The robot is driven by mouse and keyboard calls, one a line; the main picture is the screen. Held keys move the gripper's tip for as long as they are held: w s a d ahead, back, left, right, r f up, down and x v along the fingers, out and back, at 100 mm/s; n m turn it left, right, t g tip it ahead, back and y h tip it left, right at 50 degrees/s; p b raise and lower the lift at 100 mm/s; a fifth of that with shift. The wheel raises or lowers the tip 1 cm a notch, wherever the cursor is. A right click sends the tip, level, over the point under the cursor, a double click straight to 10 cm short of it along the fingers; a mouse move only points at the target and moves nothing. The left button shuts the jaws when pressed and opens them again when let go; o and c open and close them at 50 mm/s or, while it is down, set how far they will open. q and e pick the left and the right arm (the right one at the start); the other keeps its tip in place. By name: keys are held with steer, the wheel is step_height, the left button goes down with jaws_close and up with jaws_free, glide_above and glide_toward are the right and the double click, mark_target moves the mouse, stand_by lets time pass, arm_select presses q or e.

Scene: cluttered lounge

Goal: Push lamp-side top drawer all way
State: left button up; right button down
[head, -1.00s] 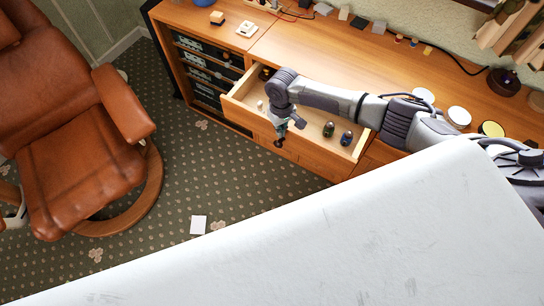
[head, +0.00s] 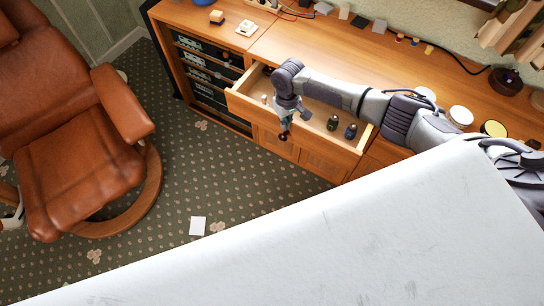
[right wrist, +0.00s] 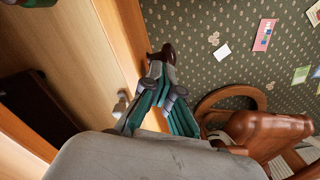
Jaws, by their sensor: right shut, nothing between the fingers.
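The open wooden top drawer (head: 318,132) sticks out of the long cabinet, with a few small items inside, including two small dark bottles (head: 333,122) (head: 351,131). My right gripper (head: 285,134) is shut and empty, pointing down at the outer side of the drawer front, near its middle. I cannot tell if it touches. In the right wrist view its closed fingertips (right wrist: 163,54) show beside the drawer front (right wrist: 122,35), with the carpet beyond. A dark round base with a cord, possibly the lamp's, (head: 505,81) stands on the cabinet at the right. My left gripper is not in view.
The cabinet top (head: 310,45) holds several small items and round lids towards the right. Shelves of electronics (head: 208,75) fill the cabinet's left part. A brown leather armchair (head: 75,140) stands at the left. Patterned carpet lies between, with a white card (head: 198,226).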

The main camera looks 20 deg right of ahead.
arm_select(q)
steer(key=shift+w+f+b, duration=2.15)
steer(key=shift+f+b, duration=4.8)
steer(key=shift+b, duration=0.95)
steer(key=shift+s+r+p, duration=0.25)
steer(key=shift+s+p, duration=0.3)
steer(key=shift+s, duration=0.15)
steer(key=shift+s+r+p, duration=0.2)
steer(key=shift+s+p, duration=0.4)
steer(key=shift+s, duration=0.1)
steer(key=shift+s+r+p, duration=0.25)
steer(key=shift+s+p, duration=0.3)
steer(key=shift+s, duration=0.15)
arm_select(e)
steer(key=w+d, duration=1)
steer(key=d, duration=0.3)
